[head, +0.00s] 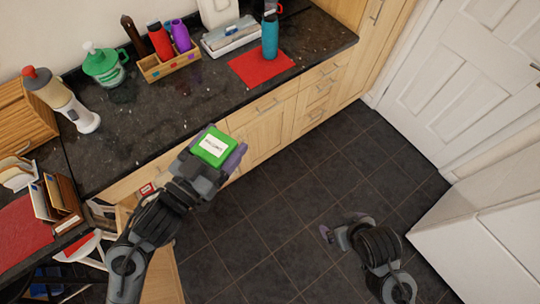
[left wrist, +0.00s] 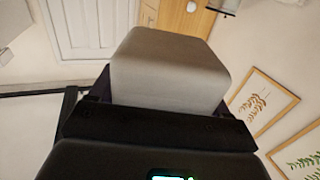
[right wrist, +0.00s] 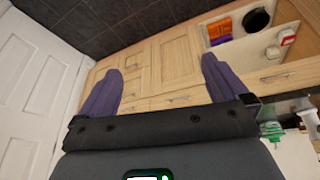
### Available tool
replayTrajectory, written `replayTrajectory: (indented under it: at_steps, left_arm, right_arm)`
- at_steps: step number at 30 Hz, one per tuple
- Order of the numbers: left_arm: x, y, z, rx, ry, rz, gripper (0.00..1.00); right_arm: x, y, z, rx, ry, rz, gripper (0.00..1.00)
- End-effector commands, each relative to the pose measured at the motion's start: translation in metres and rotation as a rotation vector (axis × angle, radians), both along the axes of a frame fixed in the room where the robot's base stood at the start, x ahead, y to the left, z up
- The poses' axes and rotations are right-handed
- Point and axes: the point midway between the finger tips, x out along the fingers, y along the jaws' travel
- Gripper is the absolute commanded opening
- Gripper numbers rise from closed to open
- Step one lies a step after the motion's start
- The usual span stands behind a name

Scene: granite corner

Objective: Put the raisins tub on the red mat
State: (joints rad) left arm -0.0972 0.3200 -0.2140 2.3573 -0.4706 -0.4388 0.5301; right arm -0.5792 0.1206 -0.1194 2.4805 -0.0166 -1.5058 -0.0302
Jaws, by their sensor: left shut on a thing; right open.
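The tub (head: 213,146), green on top with a white label, is in my left gripper (head: 218,152) in the head view, over the front edge of the counter. Its lettering is too small to read surely. In the left wrist view the tub (left wrist: 168,70) shows as a pale grey, rounded block filling the jaws; the fingertips are hidden. The red mat (head: 252,70) lies on the counter at the back right, apart from the tub. A teal bottle (head: 270,38) stands upright on the mat's back part. My right gripper (head: 328,234) is open and empty above the floor; its purple fingers (right wrist: 160,85) are spread wide.
A wooden caddy (head: 168,66) with red and purple bottles and a grey-white tray (head: 232,38) stand left of the mat. Another red surface (head: 22,232) shows at far left. The mat's front is clear.

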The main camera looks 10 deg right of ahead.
Motion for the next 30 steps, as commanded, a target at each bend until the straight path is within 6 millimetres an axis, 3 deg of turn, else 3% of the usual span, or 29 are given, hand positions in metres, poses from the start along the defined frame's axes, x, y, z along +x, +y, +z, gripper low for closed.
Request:
replayTrajectory:
  at_steps: [4,8,13,18,21,24,30]
  left_arm:
    - [0.000,0.000,0.001,-0.001,-0.002,0.000,0.43]
    - [0.000,0.000,0.001,-0.001,-0.002,0.001,0.43]
    - [0.000,0.000,0.001,-0.001,-0.002,0.001,0.43]
    - [0.000,0.000,0.001,-0.001,-0.002,0.001,0.43]
    - [0.000,0.000,0.001,-0.001,-0.002,0.001,0.43]
    - [0.000,0.000,0.001,-0.001,-0.002,0.001,0.43]
    - [0.000,0.000,0.001,-0.001,-0.002,0.001,0.43]
  right_arm:
    - [0.024,0.018,0.013,-0.010,-0.158,0.136,1.00]
    - [0.046,0.052,0.035,-0.024,-0.368,0.360,1.00]
    - [0.073,0.120,0.098,-0.052,-0.756,0.782,1.00]
    - [0.062,0.179,0.159,-0.089,-1.111,1.252,1.00]
    - [0.049,0.194,0.178,-0.121,-1.231,1.483,1.00]
    - [0.041,0.196,0.189,-0.174,-1.297,1.674,1.00]
    - [0.053,0.181,0.207,-0.348,-1.318,1.887,1.00]
